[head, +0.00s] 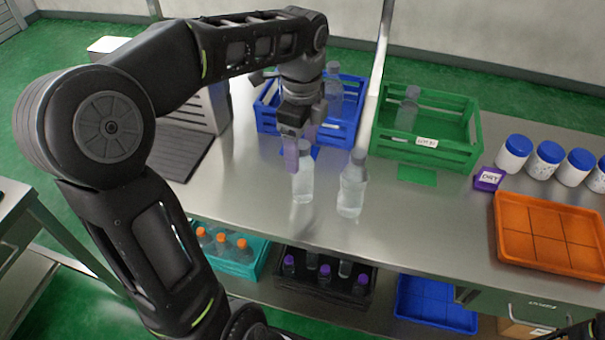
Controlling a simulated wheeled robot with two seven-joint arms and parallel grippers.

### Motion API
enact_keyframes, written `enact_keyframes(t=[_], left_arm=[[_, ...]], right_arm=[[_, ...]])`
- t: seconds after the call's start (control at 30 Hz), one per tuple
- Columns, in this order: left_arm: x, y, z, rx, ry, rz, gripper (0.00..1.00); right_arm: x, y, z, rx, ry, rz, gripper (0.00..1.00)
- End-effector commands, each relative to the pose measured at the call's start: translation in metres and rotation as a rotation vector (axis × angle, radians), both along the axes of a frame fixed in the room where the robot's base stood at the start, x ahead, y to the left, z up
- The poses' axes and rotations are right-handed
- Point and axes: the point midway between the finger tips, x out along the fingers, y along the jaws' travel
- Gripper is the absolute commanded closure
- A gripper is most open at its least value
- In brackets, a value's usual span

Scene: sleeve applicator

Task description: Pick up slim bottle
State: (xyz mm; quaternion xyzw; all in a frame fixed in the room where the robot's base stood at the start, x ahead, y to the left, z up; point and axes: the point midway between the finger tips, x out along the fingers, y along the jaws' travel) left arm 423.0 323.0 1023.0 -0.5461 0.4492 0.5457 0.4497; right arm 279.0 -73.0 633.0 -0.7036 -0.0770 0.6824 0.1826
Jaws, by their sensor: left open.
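A clear slim bottle (303,184) with a greyish cap stands upright on the steel table. A wider clear bottle (352,190) stands just to its right. My left gripper (301,150) reaches down from above at the slim bottle's top. Its jaws are open, with one purple finger to the left of the bottle's neck and the other behind it. I cannot tell whether a finger touches the bottle.
At right are blue-lidded jars (545,160), a purple label block (488,179) and an orange tray (548,262). The tabletop (420,225) right of the bottles is clear.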

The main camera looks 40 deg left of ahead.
Motion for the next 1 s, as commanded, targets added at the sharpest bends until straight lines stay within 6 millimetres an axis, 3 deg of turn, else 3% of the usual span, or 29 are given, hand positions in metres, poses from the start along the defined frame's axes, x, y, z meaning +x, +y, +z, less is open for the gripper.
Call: enact_keyframes(t=[0.2,0.3,0.9,1.0], left_arm=[[-0.001,-0.002,-0.032,0.000,0.004,0.001,0.28],[0.000,-0.002,-0.039,0.000,0.002,0.000,0.28],[0.000,-0.002,-0.040,0.000,0.001,0.000,0.28],[0.000,-0.002,-0.040,0.000,0.001,0.000,0.36]], right_arm=[[-0.001,0.000,0.005,-0.001,0.001,-0.001,0.64],[-0.001,0.000,0.005,-0.002,0.003,0.000,0.64],[-0.001,0.000,0.005,-0.002,0.003,0.000,0.64],[-0.001,0.000,0.005,-0.002,0.003,0.000,0.64]])
